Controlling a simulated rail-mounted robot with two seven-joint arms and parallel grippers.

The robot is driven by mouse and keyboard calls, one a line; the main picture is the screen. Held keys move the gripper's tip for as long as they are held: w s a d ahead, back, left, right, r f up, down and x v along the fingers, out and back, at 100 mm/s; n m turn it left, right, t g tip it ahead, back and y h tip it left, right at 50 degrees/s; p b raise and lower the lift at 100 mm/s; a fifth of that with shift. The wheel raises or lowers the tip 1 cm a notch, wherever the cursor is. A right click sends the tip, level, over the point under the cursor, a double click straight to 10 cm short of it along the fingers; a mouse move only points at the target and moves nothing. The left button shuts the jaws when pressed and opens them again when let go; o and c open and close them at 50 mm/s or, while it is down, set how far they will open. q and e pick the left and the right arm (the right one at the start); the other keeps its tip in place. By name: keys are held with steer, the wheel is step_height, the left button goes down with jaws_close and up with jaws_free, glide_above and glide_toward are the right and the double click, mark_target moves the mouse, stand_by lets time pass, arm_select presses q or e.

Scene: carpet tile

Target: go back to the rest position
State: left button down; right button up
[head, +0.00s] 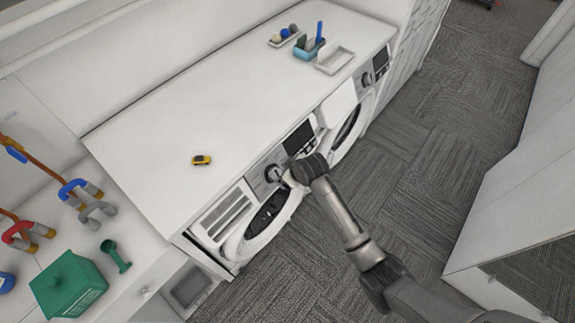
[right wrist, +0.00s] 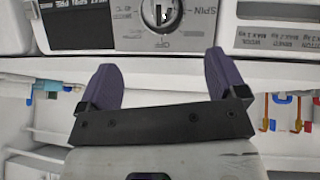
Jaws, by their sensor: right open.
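My right gripper (head: 284,178) reaches in from the lower right to the control panel of the nearer washing machine (head: 236,262). In the right wrist view its two purple fingers (right wrist: 163,78) are spread wide with nothing between them. The machine's round dial (right wrist: 163,14), marked with OFF and SPIN lettering, lies just ahead of the gap, apart from the fingers. In the head view the gripper partly hides the dial and panel. My left gripper is not in view.
A white countertop (head: 215,118) runs above both machines, with a yellow toy car (head: 201,160) on it. A teal container (head: 309,49) and white tray (head: 335,59) stand at its far end. A green box (head: 69,287) is lower left. Carpet (head: 420,150) is clear right.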

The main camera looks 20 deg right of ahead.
stand_by(0.3)
steer(key=s+r+m+t, duration=0.2)
steer(key=s+r+m, duration=0.2)
steer(key=r, duration=0.9)
steer(key=s+r+h+p, duration=0.1)
steer(key=s+r, duration=0.1)
steer(key=s, duration=0.4)
steer(key=s+f+g+p, duration=0.1)
steer(key=s+f, duration=0.3)
steer(key=s, duration=0.9)
steer(key=s+d+f+g+p, duration=0.1)
steer(key=s+f, duration=0.4)
steer(key=s, duration=0.9)
steer(key=g+p, duration=0.1)
steer(key=g, duration=0.1)
steer(key=shift+g, duration=0.4)
